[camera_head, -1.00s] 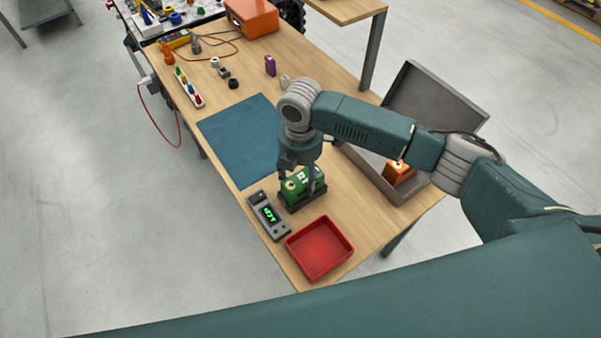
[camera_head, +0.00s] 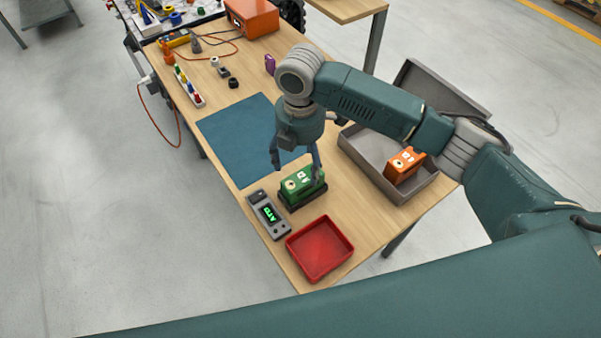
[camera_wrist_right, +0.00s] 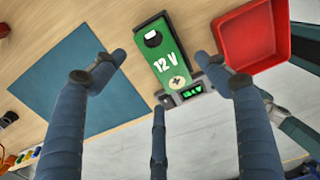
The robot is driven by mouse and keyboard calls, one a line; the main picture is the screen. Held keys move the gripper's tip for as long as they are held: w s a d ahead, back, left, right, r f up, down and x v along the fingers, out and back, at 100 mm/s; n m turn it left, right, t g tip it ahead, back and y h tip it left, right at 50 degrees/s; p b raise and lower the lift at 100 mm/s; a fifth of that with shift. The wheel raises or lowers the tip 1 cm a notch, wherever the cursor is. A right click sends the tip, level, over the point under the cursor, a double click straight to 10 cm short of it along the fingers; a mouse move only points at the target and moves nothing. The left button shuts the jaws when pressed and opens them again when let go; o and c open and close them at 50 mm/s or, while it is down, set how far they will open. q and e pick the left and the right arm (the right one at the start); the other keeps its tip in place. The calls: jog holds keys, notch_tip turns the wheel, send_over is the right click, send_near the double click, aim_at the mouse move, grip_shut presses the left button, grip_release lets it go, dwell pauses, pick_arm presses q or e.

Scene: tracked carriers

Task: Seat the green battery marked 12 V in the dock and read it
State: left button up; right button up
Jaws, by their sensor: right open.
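The green battery (camera_head: 298,183) sits in the dark dock (camera_head: 304,206) at the front of the table. In the right wrist view the battery (camera_wrist_right: 164,62) shows its "12 V" mark and a plus sign. My right gripper (camera_head: 296,166) is open and empty just above the battery, apart from it; its fingers (camera_wrist_right: 160,85) spread around the battery in the wrist view. A grey meter (camera_head: 268,214) with a lit green display stands beside the dock; its characters are too small to read surely. My left gripper is not in view.
A red tray (camera_head: 320,249) lies in front of the dock. A grey open case (camera_head: 361,158) at the right holds an orange battery (camera_head: 404,164). A blue mat (camera_head: 237,140) lies behind, bare. Small parts and an orange box (camera_head: 252,17) are at the far end.

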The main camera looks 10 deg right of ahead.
notch_tip(320, 180, up, 6)
jog(key=shift+f+b, duration=0.15)
jog(key=shift+b, duration=0.15)
dwell(0.4)
